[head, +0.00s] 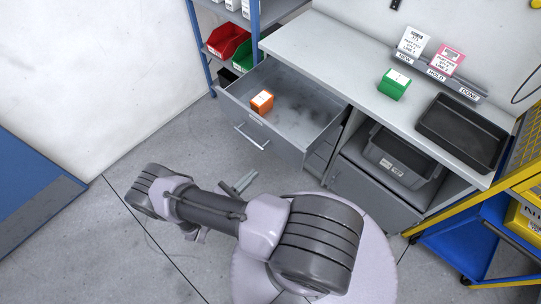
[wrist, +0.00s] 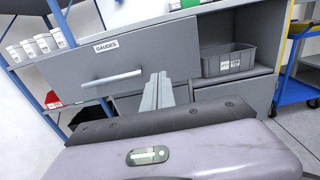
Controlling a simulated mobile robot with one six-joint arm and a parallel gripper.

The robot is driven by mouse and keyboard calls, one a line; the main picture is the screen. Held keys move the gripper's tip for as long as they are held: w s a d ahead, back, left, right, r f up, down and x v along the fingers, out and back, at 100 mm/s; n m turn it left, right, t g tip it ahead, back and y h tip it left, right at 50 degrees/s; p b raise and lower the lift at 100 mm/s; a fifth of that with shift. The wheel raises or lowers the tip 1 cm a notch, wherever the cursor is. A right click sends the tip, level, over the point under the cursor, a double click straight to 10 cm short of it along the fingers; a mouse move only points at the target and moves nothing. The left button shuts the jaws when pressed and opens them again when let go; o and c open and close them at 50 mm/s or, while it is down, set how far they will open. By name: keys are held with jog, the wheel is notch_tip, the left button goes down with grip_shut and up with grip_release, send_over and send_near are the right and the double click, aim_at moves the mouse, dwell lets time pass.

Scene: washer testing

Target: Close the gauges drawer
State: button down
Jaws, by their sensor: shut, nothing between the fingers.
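The gauges drawer (head: 290,138) is pulled out from the grey workbench in the head view, with an orange box (head: 262,101) inside it. Its front, labelled GAUGES, faces me in the wrist view (wrist: 170,55), with a bar handle (wrist: 112,78) below the label. My gripper (head: 247,181) is shut and empty, in front of and below the drawer front in the head view. In the wrist view its fingers (wrist: 158,88) overlap the right part of the drawer front. I cannot tell whether they touch it.
The worktop carries a green box (head: 394,84), a black tray (head: 462,131) and a card rack (head: 437,72). A grey bin (head: 400,160) sits in the open bay below. A blue shelf rack (head: 197,45) stands at the drawer's left and a blue-yellow cart (head: 480,240) at the right.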

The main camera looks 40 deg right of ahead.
aim_at(281, 148)
jog(key=d, duration=0.8)
jog(key=w+d+b, duration=0.1)
jog(key=d, duration=0.3)
jog(key=shift+d, duration=0.4)
